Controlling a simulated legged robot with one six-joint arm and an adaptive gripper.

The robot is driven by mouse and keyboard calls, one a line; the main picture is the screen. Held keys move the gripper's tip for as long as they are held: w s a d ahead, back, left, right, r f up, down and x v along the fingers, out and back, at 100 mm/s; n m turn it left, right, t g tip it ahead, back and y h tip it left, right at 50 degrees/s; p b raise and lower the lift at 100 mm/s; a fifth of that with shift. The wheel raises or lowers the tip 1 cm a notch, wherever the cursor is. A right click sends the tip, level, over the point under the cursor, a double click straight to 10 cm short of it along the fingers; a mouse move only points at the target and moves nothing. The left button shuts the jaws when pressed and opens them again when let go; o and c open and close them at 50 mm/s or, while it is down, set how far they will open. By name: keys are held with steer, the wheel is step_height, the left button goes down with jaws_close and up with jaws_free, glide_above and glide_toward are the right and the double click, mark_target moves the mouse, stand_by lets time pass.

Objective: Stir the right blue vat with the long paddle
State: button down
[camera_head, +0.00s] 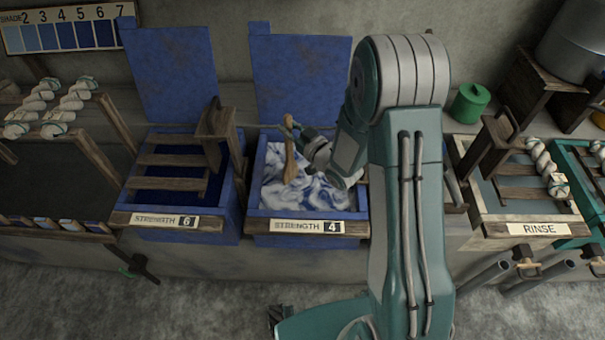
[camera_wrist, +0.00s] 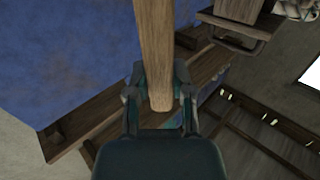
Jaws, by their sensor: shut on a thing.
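The right blue vat (camera_head: 308,227), labelled STRENGTH 4, stands open in the head view, and its liquid (camera_head: 310,192) is swirled blue and white. The wooden paddle (camera_head: 290,163) stands near upright over this vat, and its lower end reaches down to the liquid; how deep it goes I cannot tell. My gripper (camera_head: 303,140) is above the back part of the vat, beside the paddle. In the wrist view my gripper (camera_wrist: 159,88) is shut on the paddle's handle (camera_wrist: 154,45), with a finger on each side. My arm hides the vat's right side.
The left blue vat (camera_head: 162,233), labelled STRENGTH 6, has wooden slats across it. Raised blue panels (camera_head: 300,80) stand behind both vats. A green canister (camera_head: 469,104) and the RINSE tub (camera_head: 530,228) are to the right. A rack with yarn skeins (camera_head: 70,105) is at left.

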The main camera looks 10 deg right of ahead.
steer(key=d, duration=0.9)
steer(key=a+x, duration=0.1)
steer(key=x, duration=0.5)
steer(key=shift+s, duration=0.3)
steer(key=shift+r, duration=0.1)
step_height(320, 180, up, 19)
stand_by(1.0)
stand_by(0.5)
